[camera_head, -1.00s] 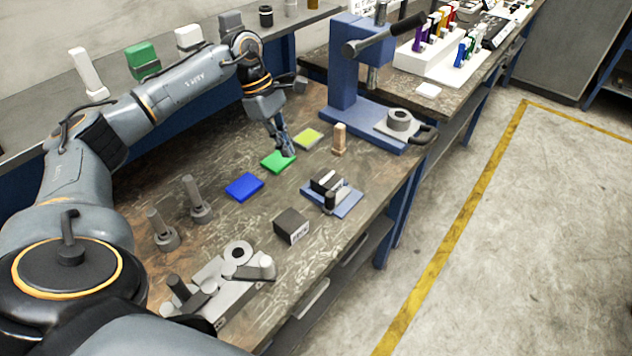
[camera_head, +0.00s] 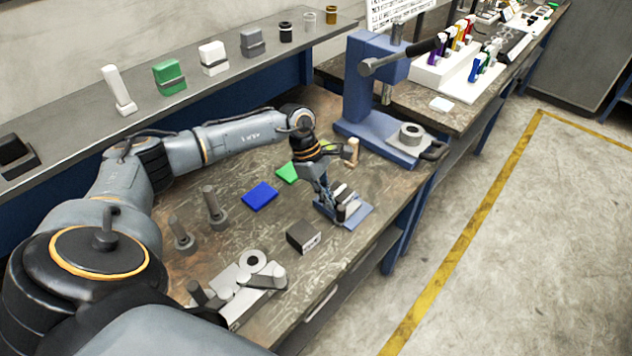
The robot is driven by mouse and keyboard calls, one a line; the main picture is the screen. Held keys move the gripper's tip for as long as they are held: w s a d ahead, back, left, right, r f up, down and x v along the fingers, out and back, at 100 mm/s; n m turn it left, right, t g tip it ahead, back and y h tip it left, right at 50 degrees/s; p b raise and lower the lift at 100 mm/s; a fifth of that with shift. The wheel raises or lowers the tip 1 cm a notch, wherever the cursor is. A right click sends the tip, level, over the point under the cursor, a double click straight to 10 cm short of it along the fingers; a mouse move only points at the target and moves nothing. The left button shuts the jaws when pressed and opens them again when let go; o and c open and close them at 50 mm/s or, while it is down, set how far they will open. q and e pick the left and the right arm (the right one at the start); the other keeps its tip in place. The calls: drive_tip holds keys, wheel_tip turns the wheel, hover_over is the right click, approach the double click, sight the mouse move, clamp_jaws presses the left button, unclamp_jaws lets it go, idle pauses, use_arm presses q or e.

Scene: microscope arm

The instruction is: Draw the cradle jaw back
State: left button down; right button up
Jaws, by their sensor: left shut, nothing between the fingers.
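The cradle (camera_head: 358,215) is a small blue plate near the front edge of the bench, right of centre. Dark and pale upright blocks (camera_head: 345,193), which look like its jaws, stand on it. My left gripper (camera_head: 329,203) points down at the left side of the cradle, shut with nothing held. It hides part of the plate and the blocks, and I cannot tell whether the fingers touch a jaw. My right gripper is not in view.
A dark box (camera_head: 303,237) stands just in front of the cradle. A wooden peg (camera_head: 350,152) and a blue press (camera_head: 372,105) stand behind. Blue (camera_head: 260,196) and green (camera_head: 287,172) pads lie to the left. Grey posts (camera_head: 213,210) and a metal fixture (camera_head: 250,275) stand at front left.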

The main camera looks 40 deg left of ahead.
sight(342, 211)
use_arm(q)
drive_tip(key=shift+d, duration=0.25)
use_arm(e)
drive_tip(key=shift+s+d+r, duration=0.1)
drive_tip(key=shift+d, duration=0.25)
use_arm(q)
drive_tip(key=shift+s+d, duration=0.2)
drive_tip(key=shift+d, duration=1.9)
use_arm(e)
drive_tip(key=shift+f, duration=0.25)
use_arm(q)
drive_tip(key=shift+a+b, duration=0.1)
drive_tip(key=shift+b, duration=0.25)
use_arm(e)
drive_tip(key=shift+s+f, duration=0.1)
